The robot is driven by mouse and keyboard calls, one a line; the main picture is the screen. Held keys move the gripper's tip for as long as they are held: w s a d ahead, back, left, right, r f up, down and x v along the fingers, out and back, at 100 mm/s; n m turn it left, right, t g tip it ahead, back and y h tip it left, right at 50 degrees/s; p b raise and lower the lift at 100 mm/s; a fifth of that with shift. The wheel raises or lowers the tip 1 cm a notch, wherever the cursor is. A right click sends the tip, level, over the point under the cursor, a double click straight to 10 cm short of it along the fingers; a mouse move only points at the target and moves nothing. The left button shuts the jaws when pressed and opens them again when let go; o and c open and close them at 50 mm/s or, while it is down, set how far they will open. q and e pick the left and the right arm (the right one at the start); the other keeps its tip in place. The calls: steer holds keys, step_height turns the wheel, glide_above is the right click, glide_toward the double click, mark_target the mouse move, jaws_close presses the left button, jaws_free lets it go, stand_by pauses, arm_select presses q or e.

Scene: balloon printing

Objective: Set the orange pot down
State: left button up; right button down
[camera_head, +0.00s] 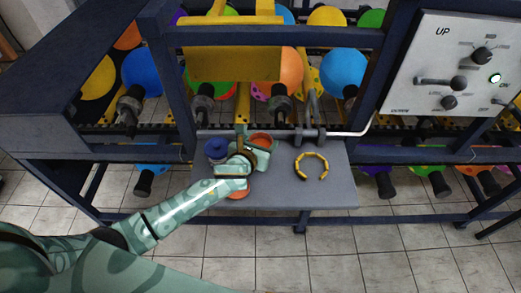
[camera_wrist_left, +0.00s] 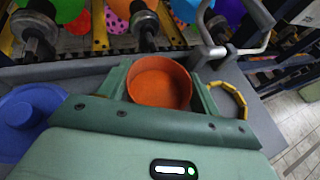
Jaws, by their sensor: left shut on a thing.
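The orange pot (camera_wrist_left: 160,84) is between the two fingers of my left gripper (camera_wrist_left: 160,92) in the left wrist view, and its open round top faces the camera. In the head view the orange pot (camera_head: 262,141) shows at the tip of my left gripper (camera_head: 256,150), over the grey shelf (camera_head: 330,190). The gripper is shut on the pot. I cannot tell whether the pot's base touches the shelf. My right gripper is not in view.
A blue pot (camera_head: 216,150) stands just left of the gripper. Another orange item (camera_head: 239,194) shows partly below my wrist. A yellow ring (camera_head: 311,166) lies to the right on the shelf. Balloons and dark frame bars stand behind. The shelf's right front is clear.

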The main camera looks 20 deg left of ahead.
arm_select(q)
step_height(320, 180, down, 3)
steer(key=shift+r, duration=0.2)
steer(key=shift+s+r, duration=0.1)
steer(key=shift+b, duration=0.3)
steer(key=o, duration=1.1)
steer(key=shift+f, duration=0.2)
steer(key=shift+r, duration=0.15)
steer(key=shift+s+r, duration=0.15)
steer(key=shift+s, duration=0.2)
steer(key=p+v, duration=0.2)
steer(key=v, duration=0.9)
steer(key=shift+s+r, duration=0.1)
